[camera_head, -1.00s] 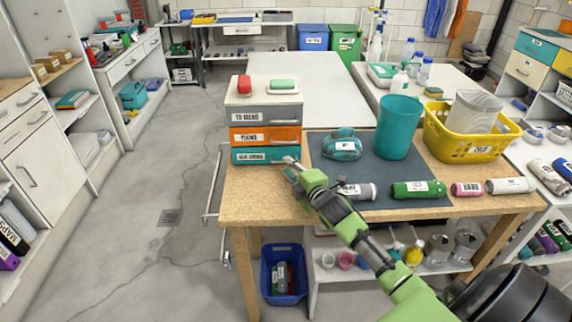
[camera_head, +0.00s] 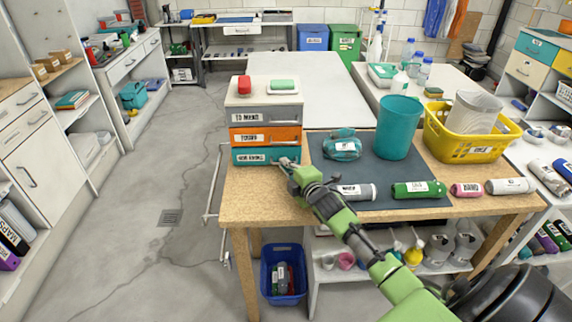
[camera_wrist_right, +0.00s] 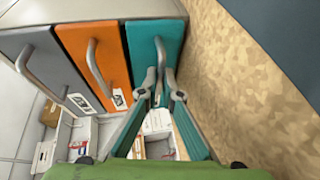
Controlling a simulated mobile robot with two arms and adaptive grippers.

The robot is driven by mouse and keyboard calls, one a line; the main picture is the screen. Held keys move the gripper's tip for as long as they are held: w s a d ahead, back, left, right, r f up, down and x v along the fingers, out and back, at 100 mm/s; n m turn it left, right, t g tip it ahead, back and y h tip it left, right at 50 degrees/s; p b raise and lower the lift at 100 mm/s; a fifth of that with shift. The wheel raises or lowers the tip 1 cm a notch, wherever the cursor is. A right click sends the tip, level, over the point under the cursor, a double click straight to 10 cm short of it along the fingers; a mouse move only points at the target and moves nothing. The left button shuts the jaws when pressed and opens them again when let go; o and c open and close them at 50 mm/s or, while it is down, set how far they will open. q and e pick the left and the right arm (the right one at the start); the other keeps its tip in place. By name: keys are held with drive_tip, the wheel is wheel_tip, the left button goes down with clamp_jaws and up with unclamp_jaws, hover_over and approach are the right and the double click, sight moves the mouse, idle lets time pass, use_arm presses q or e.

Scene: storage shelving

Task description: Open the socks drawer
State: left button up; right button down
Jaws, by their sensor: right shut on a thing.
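A small three-drawer unit (camera_head: 264,99) stands on the left end of the wooden workbench. Its drawers are grey on top (camera_head: 285,115), orange in the middle (camera_head: 285,134) and teal at the bottom (camera_head: 240,157). The teal drawer's label is blurred but looks like "ODD SOCKS". The teal drawer looks closed, its front in line with the others. My right gripper (camera_head: 287,163) is at this drawer's front. In the right wrist view its fingertips (camera_wrist_right: 160,78) are shut on the teal drawer's handle (camera_wrist_right: 160,50). My left gripper is not in view.
The bench top (camera_head: 260,205) in front of the unit is clear. A dark mat (camera_head: 350,177) to the right holds a teal bundle (camera_head: 342,149), a teal bin (camera_head: 398,128) and rolled items. A yellow basket (camera_head: 470,147) stands further right. A blue crate (camera_head: 283,274) sits below.

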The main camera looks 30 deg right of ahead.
drive_tip(key=s+a+p, duration=0.2)
drive_tip(key=s, duration=0.1)
drive_tip(key=s+a+p, duration=0.1)
drive_tip(key=s+a, duration=0.1)
drive_tip(key=s, duration=0.2)
drive_tip(key=s+a+p, duration=0.2)
drive_tip(key=s, duration=0.1)
drive_tip(key=shift+s+a+p, duration=0.15)
drive_tip(key=shift+p, duration=0.15)
drive_tip(key=shift+s+a, duration=0.25)
drive_tip(key=shift+s, duration=0.25)
drive_tip(key=shift+f, duration=0.1)
drive_tip(key=c, duration=2.2)
unclamp_jaws()
drive_tip(key=shift+w, duration=0.1)
drive_tip(key=v, duration=1.2)
